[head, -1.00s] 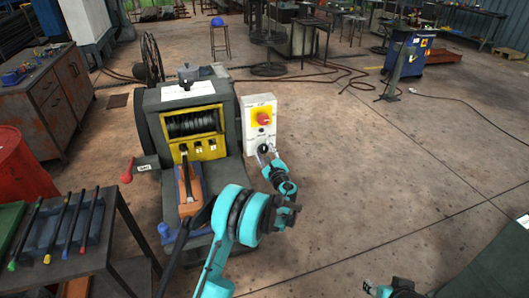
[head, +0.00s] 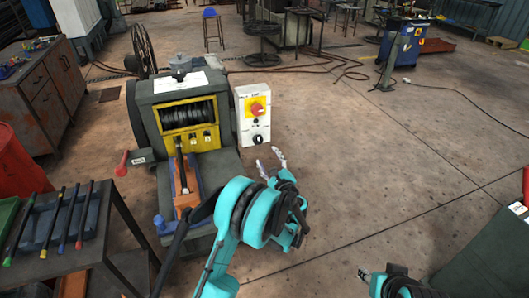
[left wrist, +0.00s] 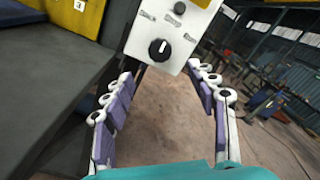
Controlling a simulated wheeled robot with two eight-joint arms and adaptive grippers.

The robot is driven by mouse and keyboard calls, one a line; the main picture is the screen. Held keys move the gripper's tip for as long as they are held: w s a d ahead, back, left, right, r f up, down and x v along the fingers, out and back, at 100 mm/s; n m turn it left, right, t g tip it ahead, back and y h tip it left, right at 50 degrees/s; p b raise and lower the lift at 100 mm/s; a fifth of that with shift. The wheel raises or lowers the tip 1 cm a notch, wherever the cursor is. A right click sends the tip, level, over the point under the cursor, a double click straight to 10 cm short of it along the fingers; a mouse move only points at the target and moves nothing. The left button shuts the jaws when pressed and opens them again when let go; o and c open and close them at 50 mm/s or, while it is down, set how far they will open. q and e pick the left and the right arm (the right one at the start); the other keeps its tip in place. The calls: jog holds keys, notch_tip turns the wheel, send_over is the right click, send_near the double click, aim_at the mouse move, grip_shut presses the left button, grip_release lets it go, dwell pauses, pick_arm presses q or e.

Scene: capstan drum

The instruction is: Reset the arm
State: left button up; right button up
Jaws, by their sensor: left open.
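My left arm comes in from the lower left in the head view. My left gripper (head: 270,161) is open and empty, just below the white control box (head: 252,117). In the left wrist view its two fingers (left wrist: 168,100) are spread wide with bare floor between them. The control box (left wrist: 172,25) lies beyond the fingertips, apart from them, and shows a black rotary knob (left wrist: 159,50). The box also carries a red knob on a yellow plate (head: 257,109). My right gripper (head: 365,275) shows at the bottom of the head view, small; its jaw state is unclear.
The grey capstan machine (head: 182,90) with a yellow-framed drum stands left of the box. A rack table (head: 80,250) with several coloured-end bars is at the lower left. A red drum (head: 18,165) is at the left edge.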

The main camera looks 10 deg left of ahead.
pick_arm(q)
jog(key=shift+s+d, duration=0.2)
jog(key=shift+s, duration=0.15)
jog(key=s+a+r+n+g+h, duration=0.2)
jog(key=s+a+r+n+g, duration=0.15)
jog(key=s+n, duration=0.35)
jog(key=s+a+r+n+g+h, duration=0.2)
jog(key=s+a+r+n, duration=0.2)
jog(key=s, duration=0.5)
jog(key=s+d+f+n+g+h, duration=0.1)
jog(key=s+d+n+h, duration=0.2)
jog(key=s, duration=0.8)
jog(key=s+d+f+n+g+h, duration=0.1)
jog(key=s+d+f+n+h, duration=0.1)
jog(key=s+n, duration=0.5)
jog(key=s+d+h, duration=0.1)
jog(key=s+d, duration=0.1)
jog(key=s, duration=0.2)
jog(key=shift+f, duration=0.1)
